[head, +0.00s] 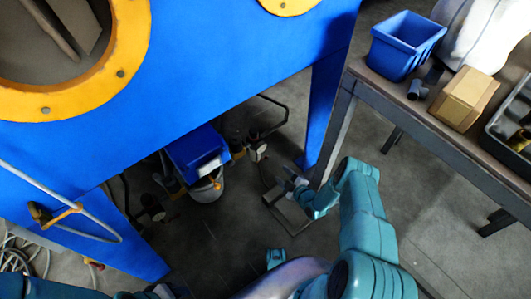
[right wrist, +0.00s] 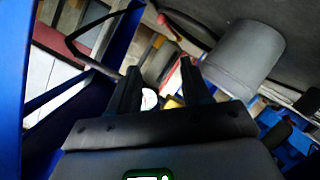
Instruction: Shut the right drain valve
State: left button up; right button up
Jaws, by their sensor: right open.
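My right gripper (head: 289,178) is low beside the blue cabinet's right leg, and its jaws are open and empty in the right wrist view (right wrist: 160,70). Pipework with fittings (head: 258,150), perhaps the right drain valve, lies under the cabinet, left of and beyond the gripper. I cannot tell the valve's handle position. In the right wrist view, a small white round face (right wrist: 149,99) and a yellow part (right wrist: 173,102) show between the fingers; a red-ended handle (right wrist: 167,27) is farther off. Only parts of my left arm show at the lower left; its gripper is not visible.
The blue cabinet (head: 225,50) overhangs the pipework, and its right leg (head: 322,110) stands close to my right gripper. A bucket (head: 207,187) sits under the cabinet. A workbench (head: 430,125) with a blue bin (head: 405,45) is at right. Floor is open below it.

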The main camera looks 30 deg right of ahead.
jog(key=b, duration=0.4)
send_near(266, 157)
jog(key=b+x, duration=0.2)
jog(key=x, duration=0.1)
jog(key=b+x, duration=0.3)
jog(key=x, duration=0.1)
jog(key=f+b+x, duration=0.1)
jog(key=b+x, duration=0.1)
jog(key=x, duration=0.1)
jog(key=shift+w, duration=0.25)
pick_arm(q)
jog(key=w+a+f+t, duration=0.1)
jog(key=w+f, duration=0.1)
jog(key=f, duration=0.4)
jog(key=w+f+t, duration=0.1)
jog(key=w+f, duration=0.2)
jog(key=f, duration=0.3)
jog(key=shift+w+a+f+y, duration=0.25)
jog(key=shift+w+a+y, duration=0.05)
jog(key=shift+a, duration=0.05)
pick_arm(e)
grip_shut()
